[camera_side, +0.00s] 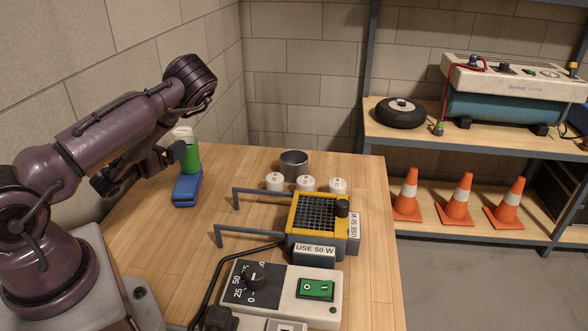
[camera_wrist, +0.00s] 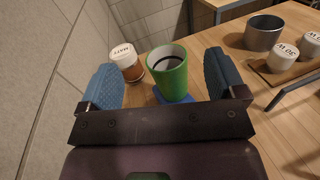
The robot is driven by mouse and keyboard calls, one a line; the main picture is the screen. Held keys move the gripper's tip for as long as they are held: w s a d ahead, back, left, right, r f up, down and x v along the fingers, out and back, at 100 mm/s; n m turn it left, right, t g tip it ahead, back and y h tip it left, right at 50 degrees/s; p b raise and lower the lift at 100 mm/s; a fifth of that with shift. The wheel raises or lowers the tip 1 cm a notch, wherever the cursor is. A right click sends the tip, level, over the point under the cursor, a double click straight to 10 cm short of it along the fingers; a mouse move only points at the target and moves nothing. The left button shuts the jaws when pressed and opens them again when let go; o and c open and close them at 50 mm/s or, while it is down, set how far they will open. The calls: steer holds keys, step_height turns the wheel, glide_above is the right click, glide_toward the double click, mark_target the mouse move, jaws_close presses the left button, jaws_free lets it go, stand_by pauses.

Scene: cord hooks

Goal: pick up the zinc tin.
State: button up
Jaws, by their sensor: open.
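The zinc tin (camera_side: 293,163) is a plain grey metal cup standing upright at the back of the wooden bench. It also shows at the upper right of the wrist view (camera_wrist: 264,33), outside my fingers. My gripper (camera_side: 177,153) is open, to the left of the tin and well apart from it. In the wrist view, a green cup (camera_wrist: 168,75) on a blue block (camera_side: 187,187) lies in the space between my two blue fingers (camera_wrist: 160,62).
A white-lidded jar (camera_wrist: 124,58) stands beside the green cup. Several white pots (camera_side: 306,183) stand in front of the tin. A yellow-framed soldering unit (camera_side: 317,212) with grey bar hooks (camera_side: 262,190) is nearer. Bare bench lies between the blue block and the tin.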

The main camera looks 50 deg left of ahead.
step_height(320, 180, up, 9)
steer(key=w+d+f+m+h, duration=0.1)
steer(key=w+f+h, duration=0.25)
steer(key=w, duration=0.35)
steer(key=w+d+f+m+h, duration=0.1)
steer(key=w+f+m+h, duration=0.1)
steer(key=w+h, duration=0.35)
steer(key=w+d+r+m+g+h, duration=0.2)
steer(key=w+d+m+h, duration=0.15)
steer(key=w, duration=0.35)
steer(key=w+d+r+m+g+h, duration=0.1)
steer(key=w+d+r+m+h, duration=0.2)
steer(key=w, duration=0.4)
steer(key=m, duration=0.1)
glide_toward(292, 158)
steer(key=shift+g+y, duration=0.35)
steer(key=shift+g, duration=0.05)
steer(key=d, duration=0.1)
steer(key=w+d+r, duration=0.1)
steer(key=d, duration=0.1)
steer(key=w+d, duration=0.1)
steer(key=d, duration=0.1)
steer(key=shift+w+d+r, duration=0.1)
steer(key=shift+d+r, duration=0.05)
steer(key=shift+r, duration=0.2)
steer(key=shift+f, duration=0.55)
steer(key=x, duration=0.5)
steer(key=shift+r, duration=0.25)
steer(key=c, duration=0.6)
